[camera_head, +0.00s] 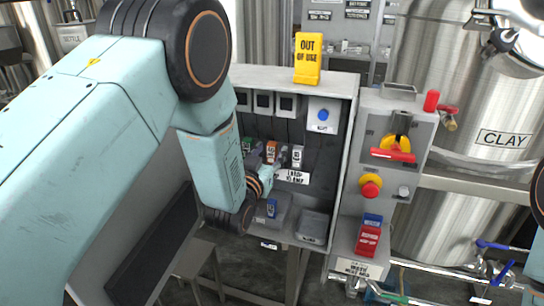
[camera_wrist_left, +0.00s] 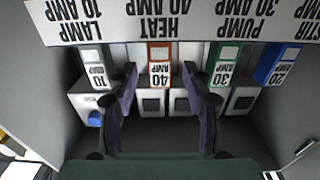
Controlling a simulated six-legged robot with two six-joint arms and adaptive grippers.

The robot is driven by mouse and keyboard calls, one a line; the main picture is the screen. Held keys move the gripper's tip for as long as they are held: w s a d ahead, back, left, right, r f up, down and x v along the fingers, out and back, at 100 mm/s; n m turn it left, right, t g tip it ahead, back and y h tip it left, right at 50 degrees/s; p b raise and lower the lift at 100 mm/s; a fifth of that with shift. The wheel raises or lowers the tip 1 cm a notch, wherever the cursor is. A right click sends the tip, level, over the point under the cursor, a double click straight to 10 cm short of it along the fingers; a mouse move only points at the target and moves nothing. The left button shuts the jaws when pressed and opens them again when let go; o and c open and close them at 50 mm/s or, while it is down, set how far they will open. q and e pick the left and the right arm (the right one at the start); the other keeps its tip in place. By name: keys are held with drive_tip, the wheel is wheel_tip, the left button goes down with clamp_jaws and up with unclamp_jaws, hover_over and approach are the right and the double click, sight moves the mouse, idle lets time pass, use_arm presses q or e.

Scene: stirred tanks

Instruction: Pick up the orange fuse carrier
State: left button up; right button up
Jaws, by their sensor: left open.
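The orange fuse carrier (camera_head: 272,149), marked 40 AMP, sits upright in a row of carriers inside the open grey cabinet. In the left wrist view the orange carrier (camera_wrist_left: 160,56) appears between and just beyond my fingertips, under the HEAT 40 AMP label, with no clear contact. My left gripper (camera_head: 264,168) is inside the cabinet in front of the row; in the wrist view its two fingers (camera_wrist_left: 160,75) are apart with nothing held. My right gripper is out of view.
A grey carrier (camera_wrist_left: 93,66) and a green carrier (camera_wrist_left: 224,62) flank the orange one, with a blue carrier (camera_wrist_left: 272,66) beyond. The label strip (camera_wrist_left: 180,22) runs close by. A yellow OUT OF USE sign (camera_head: 308,58) stands on the cabinet; a control panel (camera_head: 400,130) adjoins it.

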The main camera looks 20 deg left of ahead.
use_arm(q)
drive_tip(key=shift+w+f, duration=0.1)
drive_tip(key=shift+w, duration=1.1)
drive_tip(key=shift+s, duration=0.1)
drive_tip(key=shift+c, duration=0.2)
drive_tip(key=shift+c, duration=0.8)
drive_tip(key=c, duration=0.5)
clamp_jaws()
